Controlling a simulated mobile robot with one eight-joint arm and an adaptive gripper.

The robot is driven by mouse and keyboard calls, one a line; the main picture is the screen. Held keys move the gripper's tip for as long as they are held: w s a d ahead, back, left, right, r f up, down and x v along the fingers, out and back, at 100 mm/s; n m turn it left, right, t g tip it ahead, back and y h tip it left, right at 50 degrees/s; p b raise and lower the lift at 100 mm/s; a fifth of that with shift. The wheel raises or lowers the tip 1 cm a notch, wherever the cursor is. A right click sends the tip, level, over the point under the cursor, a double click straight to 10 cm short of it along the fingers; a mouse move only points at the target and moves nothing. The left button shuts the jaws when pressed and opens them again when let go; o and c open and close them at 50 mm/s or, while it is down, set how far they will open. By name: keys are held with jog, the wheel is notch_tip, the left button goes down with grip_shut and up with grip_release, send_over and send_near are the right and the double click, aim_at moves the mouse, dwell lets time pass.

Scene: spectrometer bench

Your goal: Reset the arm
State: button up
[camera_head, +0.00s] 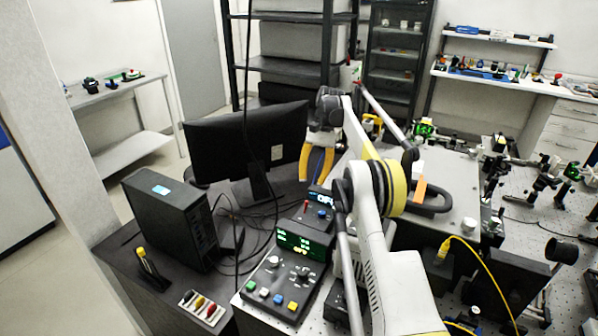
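My arm (385,225) rises from the bottom right, over the bench, and bends back at a yellow-and-black joint. My gripper (316,177) hangs from its wrist with its fingers pointing down. The two yellow-orange fingers are apart, with a gap between them and nothing seen held there. The gripper is in front of the right edge of the black monitor (235,145), above the control box with the green display (302,241). What lies directly behind the arm is hidden.
A black computer case (168,215) stands left of the control box, with loose cables between them. Optical mounts crowd the perforated bench at right, with a yellow cable (485,265). Shelves stand behind.

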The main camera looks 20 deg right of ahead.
jog(key=s+a+r+n+t+h+b, duration=0.1)
jog(key=s+a+r+n+t+h, duration=0.15)
jog(key=a+r, duration=0.65)
jog(key=s+a+r+n+t, duration=0.1)
jog(key=s+a+r+t, duration=0.2)
jog(key=s+r, duration=0.5)
jog(key=s+a+f+n+t, duration=0.1)
jog(key=s+f, duration=0.3)
jog(key=s, duration=0.4)
jog(key=s+a+f+n+t+h+b, duration=0.1)
jog(key=s+a+f+n+t, duration=0.1)
jog(key=s, duration=0.6)
jog(key=s+a+f+n+t+h+b, duration=0.1)
jog(key=s+a+f+t, duration=0.1)
jog(key=s+f, duration=0.4)
jog(key=shift+s+a+n, duration=0.35)
jog(key=shift+s+a, duration=0.45)
jog(key=shift+s, duration=0.25)
